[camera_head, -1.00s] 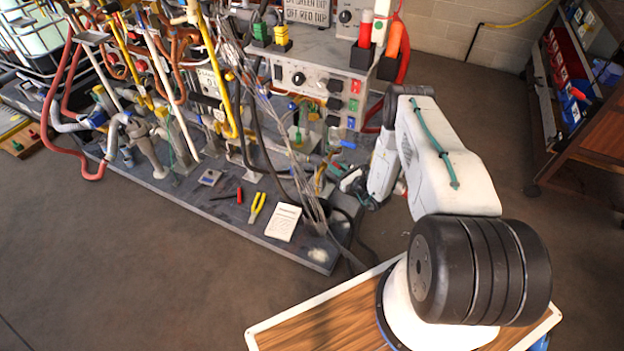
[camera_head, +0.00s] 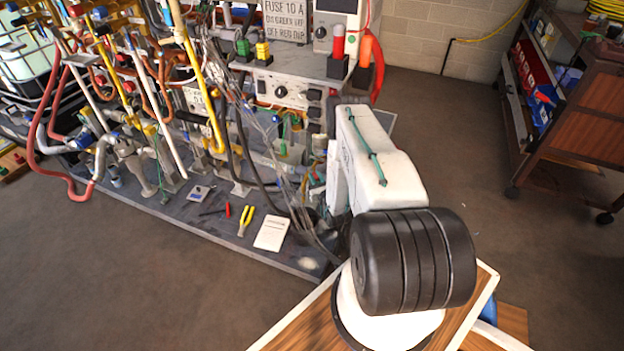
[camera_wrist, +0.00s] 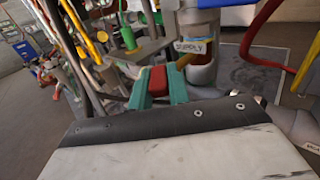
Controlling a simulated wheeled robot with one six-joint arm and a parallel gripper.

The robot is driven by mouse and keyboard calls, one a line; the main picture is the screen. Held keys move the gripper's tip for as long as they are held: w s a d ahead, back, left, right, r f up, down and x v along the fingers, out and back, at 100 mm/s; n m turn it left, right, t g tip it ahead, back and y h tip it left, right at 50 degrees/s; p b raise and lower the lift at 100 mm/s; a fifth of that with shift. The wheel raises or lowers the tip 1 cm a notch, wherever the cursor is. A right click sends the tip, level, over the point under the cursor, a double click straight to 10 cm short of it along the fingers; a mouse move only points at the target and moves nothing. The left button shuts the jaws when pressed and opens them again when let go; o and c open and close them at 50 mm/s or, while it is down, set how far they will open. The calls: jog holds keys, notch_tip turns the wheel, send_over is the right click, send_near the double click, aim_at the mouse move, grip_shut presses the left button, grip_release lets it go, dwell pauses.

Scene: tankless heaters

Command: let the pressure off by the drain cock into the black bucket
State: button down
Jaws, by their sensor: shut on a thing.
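In the wrist view the green fingers of my gripper (camera_wrist: 158,84) are shut on a small red block-like piece (camera_wrist: 157,78). I cannot tell whether this red piece is the drain cock's handle. Just beyond it stands a grey pipe fitting (camera_wrist: 203,68) with a white tag reading SUPPLY (camera_wrist: 194,46). In the head view my gripper is hidden behind my white arm, near the right end of the bench. A dark shape (camera_head: 327,232) sits at the bench's near corner; I cannot tell whether it is the black bucket.
The grey bench (camera_head: 190,212) is crowded with pipes, hoses and cables. Yellow-handled pliers (camera_head: 245,220) and a white booklet (camera_head: 272,232) lie at its front edge. A control box (camera_head: 285,90) stands behind. A brown wheeled cart (camera_head: 590,120) is at right. Floor between is open.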

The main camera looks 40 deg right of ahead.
jog(key=c, duration=1.3)
grip_release()
jog(key=shift+s, duration=0.1)
jog(key=v, duration=0.7)
jog(key=shift+s+a, duration=0.15)
jog(key=shift+s, duration=0.15)
